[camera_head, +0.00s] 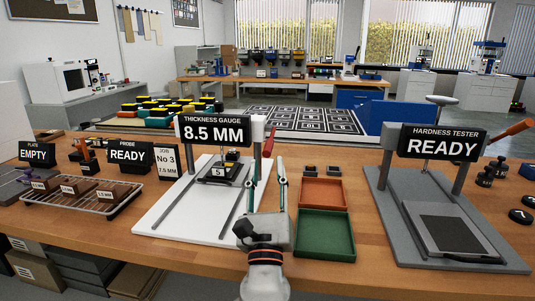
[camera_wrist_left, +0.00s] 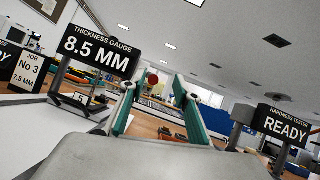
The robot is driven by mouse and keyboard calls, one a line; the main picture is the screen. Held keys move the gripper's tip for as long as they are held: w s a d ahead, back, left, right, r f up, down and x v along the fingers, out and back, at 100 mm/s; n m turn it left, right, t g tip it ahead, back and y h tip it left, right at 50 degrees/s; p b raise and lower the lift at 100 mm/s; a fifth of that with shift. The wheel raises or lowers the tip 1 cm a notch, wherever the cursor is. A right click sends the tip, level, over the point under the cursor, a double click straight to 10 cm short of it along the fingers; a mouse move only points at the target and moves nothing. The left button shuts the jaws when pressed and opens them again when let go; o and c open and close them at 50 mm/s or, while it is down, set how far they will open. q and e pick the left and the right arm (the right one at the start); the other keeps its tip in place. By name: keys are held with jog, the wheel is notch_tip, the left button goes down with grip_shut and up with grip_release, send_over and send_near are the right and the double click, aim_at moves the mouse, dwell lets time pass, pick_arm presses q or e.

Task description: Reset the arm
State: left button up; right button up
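My left gripper (camera_head: 267,165) stands over the front middle of the wooden table, its fingers pointing away from the robot. Its two green-lined fingers are spread apart with nothing between them, and they also show in the left wrist view (camera_wrist_left: 154,85). The gripper is just right of the thickness gauge (camera_head: 160,222), whose sign reads 8.5 MM. A dark piece marked 5 (camera_head: 218,172) sits in the gauge. My right gripper is in neither view.
An orange tray (camera_head: 322,192) and a green tray (camera_head: 325,235) lie right of the gripper. The hardness tester (camera_head: 393,225), its sign reading READY, stands farther right. A wire rack (camera_head: 112,205) with brown blocks is at left. A red-tipped lever (camera_head: 268,143) rises beside the gauge.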

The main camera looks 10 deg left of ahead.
pick_arm(q)
jog(key=shift+v, duration=0.9)
